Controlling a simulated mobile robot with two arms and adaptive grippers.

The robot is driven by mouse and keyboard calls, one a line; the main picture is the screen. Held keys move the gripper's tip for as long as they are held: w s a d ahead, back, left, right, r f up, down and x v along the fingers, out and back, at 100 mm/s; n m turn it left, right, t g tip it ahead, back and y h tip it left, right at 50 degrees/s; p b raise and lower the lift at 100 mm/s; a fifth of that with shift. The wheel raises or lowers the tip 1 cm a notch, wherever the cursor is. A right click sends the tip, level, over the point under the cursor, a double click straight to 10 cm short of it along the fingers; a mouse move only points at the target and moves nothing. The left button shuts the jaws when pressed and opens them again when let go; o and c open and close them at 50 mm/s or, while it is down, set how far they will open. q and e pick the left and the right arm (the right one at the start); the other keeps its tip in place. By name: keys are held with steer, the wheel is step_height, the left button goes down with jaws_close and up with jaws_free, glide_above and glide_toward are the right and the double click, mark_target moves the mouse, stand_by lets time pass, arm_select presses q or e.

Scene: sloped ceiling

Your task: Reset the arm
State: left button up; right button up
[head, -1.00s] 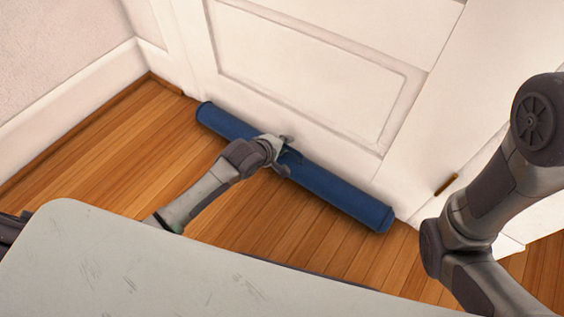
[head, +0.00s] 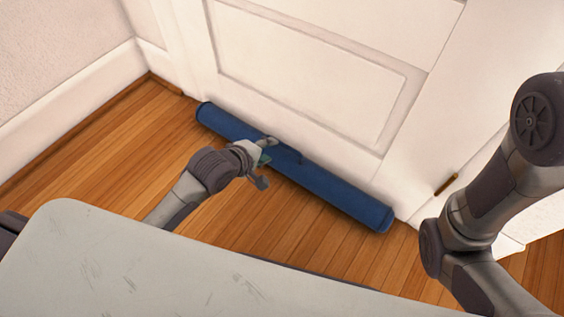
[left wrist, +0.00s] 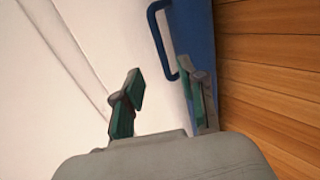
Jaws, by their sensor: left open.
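My left gripper (head: 266,163) is open and empty in the head view, just short of a long blue roll lying along the foot of the white door. The blue roll (head: 335,191) has a dark handle (head: 287,150) on its upper side. In the left wrist view, my left gripper's two fingers (left wrist: 162,100) stand apart with green inner pads, and the blue handle (left wrist: 160,40) shows beyond them, clear of the fingers. The blue roll (left wrist: 194,30) runs down the middle right there. My right arm shows at the right of the head view, but its gripper is out of frame.
The white panelled door (head: 310,75) rises behind the roll. A white baseboard (head: 70,98) and wall close off the left. The wooden floor (head: 110,150) is clear left of my left arm. A pale, scuffed surface (head: 150,270) fills the lower foreground.

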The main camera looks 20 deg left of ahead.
arm_select(q)
steer(key=shift+v, duration=0.9)
